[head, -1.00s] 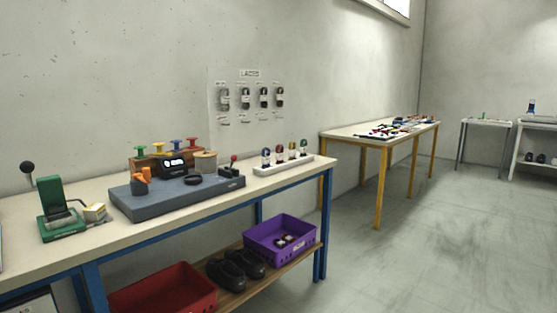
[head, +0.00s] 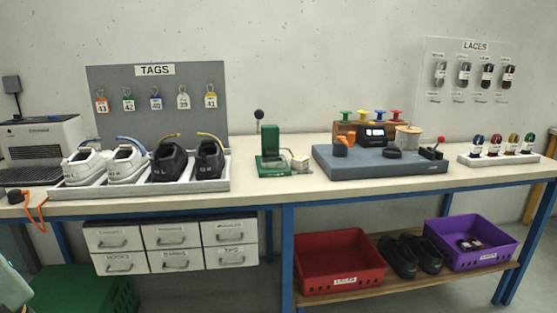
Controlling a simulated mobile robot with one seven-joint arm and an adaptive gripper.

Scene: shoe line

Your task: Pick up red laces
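A small bundle with red on it (head: 494,145), which looks like the red laces, stands in a white tray (head: 500,160) at the right end of the workbench. My gripper is not in view.
The workbench (head: 330,191) also holds a grey machine base (head: 380,167), a green press (head: 270,150) and a rack of shoes (head: 140,187). Below are drawers (head: 172,246), a red crate (head: 340,262), dark shoes (head: 410,255) and a purple crate (head: 470,236).

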